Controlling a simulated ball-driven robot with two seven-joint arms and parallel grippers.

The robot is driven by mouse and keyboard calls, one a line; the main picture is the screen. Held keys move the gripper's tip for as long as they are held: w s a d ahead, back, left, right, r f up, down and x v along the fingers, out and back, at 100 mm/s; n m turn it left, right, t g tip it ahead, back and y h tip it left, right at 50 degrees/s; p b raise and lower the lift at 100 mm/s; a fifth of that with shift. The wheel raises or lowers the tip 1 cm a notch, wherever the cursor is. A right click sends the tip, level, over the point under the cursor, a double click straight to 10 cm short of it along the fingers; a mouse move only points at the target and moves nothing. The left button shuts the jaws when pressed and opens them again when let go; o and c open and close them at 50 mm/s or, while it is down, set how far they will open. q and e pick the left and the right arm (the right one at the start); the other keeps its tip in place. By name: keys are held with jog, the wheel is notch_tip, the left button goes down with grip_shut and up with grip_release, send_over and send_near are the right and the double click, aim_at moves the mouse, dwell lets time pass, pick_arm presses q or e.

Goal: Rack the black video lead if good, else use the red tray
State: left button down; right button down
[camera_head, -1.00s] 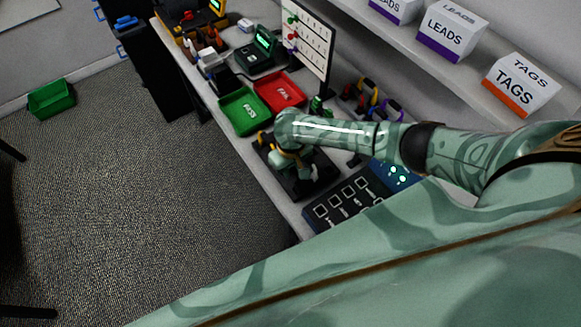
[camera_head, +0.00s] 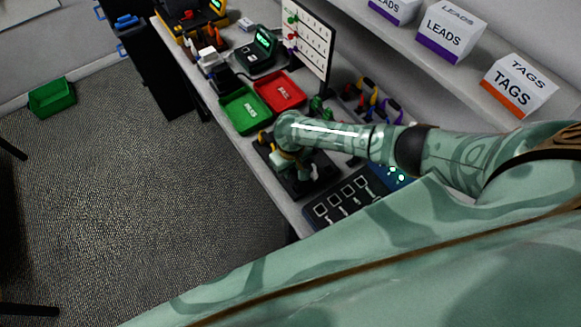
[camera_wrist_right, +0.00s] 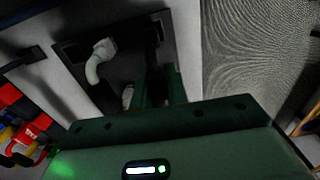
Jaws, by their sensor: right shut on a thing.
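My right gripper (camera_head: 300,177) is low over a black board (camera_head: 318,184) at the bench's front edge, partly hidden by its own wrist. In the right wrist view its dark fingers (camera_wrist_right: 160,88) are close together, shut on a dark thing that I cannot clearly make out. The black board (camera_wrist_right: 124,50) also shows there, with a pale curved piece (camera_wrist_right: 97,62) beside the fingers. I cannot pick out the black video lead for certain. My left gripper is not in view.
A green tray (camera_head: 243,109) touches the red tray's left side. A dark tester with a green screen (camera_head: 262,51) and a white peg board (camera_head: 306,41) stand behind. A rack with coloured leads (camera_head: 371,105) is right of the trays. A panel with white squares (camera_head: 345,199) lies nearer.

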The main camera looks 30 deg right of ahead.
jog(key=c, duration=0.7)
grip_release()
notch_tip(320, 180, up, 8)
jog(key=p, duration=0.9)
jog(key=shift+p, duration=0.3)
jog(key=shift+s+f, duration=0.1)
